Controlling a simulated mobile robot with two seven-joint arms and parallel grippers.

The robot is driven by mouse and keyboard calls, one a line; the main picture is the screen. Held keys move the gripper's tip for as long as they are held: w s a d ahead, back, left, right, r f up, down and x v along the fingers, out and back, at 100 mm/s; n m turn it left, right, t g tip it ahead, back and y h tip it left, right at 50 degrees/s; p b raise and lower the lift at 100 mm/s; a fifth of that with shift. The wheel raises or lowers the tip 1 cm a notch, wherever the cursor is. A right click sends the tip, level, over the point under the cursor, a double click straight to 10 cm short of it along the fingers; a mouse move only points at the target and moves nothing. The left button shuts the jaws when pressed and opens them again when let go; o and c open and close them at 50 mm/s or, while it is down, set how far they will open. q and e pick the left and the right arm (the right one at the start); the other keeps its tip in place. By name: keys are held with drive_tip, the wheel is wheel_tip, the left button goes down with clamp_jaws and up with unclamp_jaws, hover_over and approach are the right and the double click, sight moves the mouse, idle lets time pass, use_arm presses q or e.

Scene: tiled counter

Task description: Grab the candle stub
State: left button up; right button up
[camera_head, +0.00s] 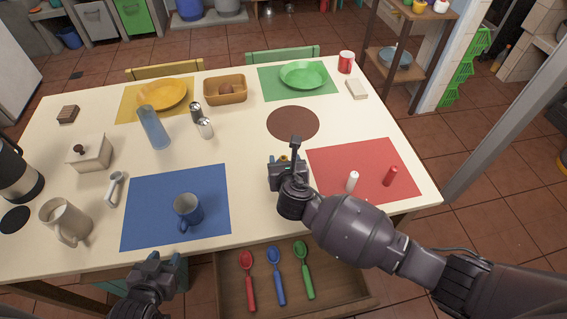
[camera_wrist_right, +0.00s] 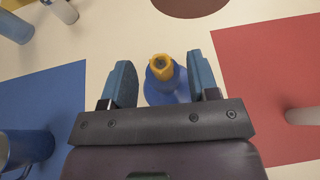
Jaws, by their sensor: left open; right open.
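A short yellow-orange candle stub (camera_wrist_right: 161,68) with a dark spot in its top stands in a blue holder (camera_wrist_right: 163,90), seen in the right wrist view. My right gripper (camera_wrist_right: 162,82) is open, with one finger on each side of the stub and holder; I see a gap on both sides. In the head view my right gripper (camera_head: 288,168) is over the table, left of the red mat, and mostly hides the stub. My left gripper (camera_head: 152,270) is open and empty at the table's front edge.
A white candle-like piece (camera_head: 352,181) and a red one (camera_head: 390,176) stand on the red mat (camera_head: 345,152). A blue mug (camera_head: 187,210) stands on the blue mat (camera_head: 150,225). An open drawer (camera_head: 230,292) holds three coloured spoons. A brown round mat (camera_head: 293,122) lies bare behind.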

drive_tip(key=shift+w+f, duration=0.25)
drive_tip(key=shift+w, duration=0.35)
drive_tip(key=shift+c, duration=0.3)
drive_tip(key=c, duration=1)
drive_tip(key=shift+o, duration=0.2)
drive_tip(key=shift+r, duration=0.1)
